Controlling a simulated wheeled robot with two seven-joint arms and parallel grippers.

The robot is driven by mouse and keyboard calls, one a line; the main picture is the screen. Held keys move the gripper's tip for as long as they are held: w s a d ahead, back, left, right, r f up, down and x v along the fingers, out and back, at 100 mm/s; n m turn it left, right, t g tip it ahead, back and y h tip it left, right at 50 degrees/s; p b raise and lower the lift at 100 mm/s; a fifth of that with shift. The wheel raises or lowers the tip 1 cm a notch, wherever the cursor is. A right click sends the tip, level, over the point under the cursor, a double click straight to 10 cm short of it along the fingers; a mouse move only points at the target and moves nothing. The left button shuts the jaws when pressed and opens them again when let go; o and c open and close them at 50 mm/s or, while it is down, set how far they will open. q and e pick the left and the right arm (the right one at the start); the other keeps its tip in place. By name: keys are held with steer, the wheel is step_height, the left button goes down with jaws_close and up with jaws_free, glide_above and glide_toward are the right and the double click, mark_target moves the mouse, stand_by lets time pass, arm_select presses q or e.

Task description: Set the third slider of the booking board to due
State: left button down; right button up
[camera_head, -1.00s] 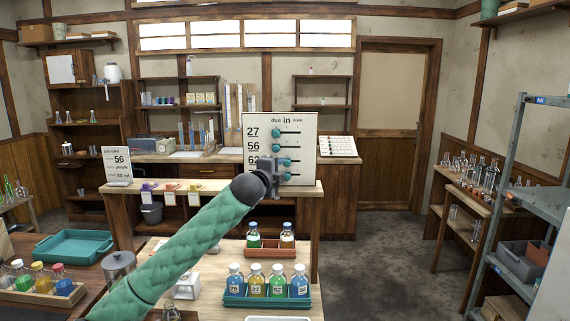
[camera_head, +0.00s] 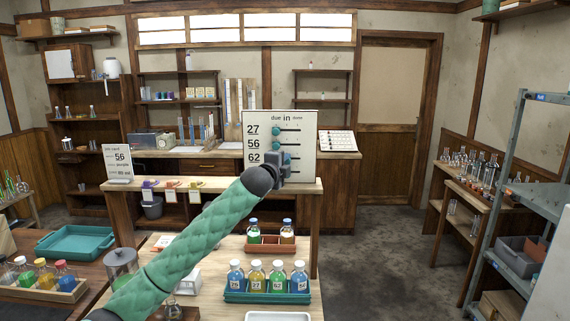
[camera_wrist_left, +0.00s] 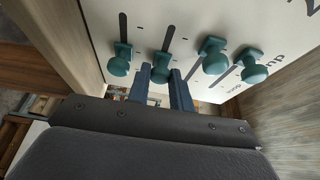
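The booking board (camera_head: 303,125) stands upright on the counter, with the columns due, in and done. The first knob (camera_head: 276,131) and second knob (camera_head: 277,146) are at the left, under due. The third knob (camera_head: 288,159) is further right, about under in. In the left wrist view it (camera_wrist_left: 161,72) sits between the fingers of my left gripper (camera_wrist_left: 161,84), which look closed on it. Its slot runs free upward there, on the due side. The fourth knob (camera_wrist_left: 119,64) is beside the fingers; my gripper (camera_head: 286,174) hides it in the head view. My right gripper is not in view.
A teal rack of bottles (camera_head: 267,297) and a smaller red-brown rack (camera_head: 270,249) stand on the bench below my left arm. A job card (camera_head: 117,163) stands left of the board on the counter. The second knob (camera_wrist_left: 214,60) is close beside the fingers.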

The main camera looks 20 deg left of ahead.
arm_select(q)
steer(key=shift+s+a, duration=0.1)
steer(key=shift+a, duration=0.45)
steer(key=shift+s+a, duration=0.2)
steer(key=shift+a, duration=0.35)
steer(key=shift+s+a, duration=0.15)
steer(key=shift+a, duration=0.35)
steer(key=shift+s+a, duration=0.1)
steer(key=shift+a, duration=0.2)
steer(key=shift+d, duration=0.1)
steer(key=c, duration=1.6)
jaws_free()
steer(key=shift+c, duration=0.2)
steer(key=shift+o, duration=0.6)
steer(key=shift+a, duration=0.25)
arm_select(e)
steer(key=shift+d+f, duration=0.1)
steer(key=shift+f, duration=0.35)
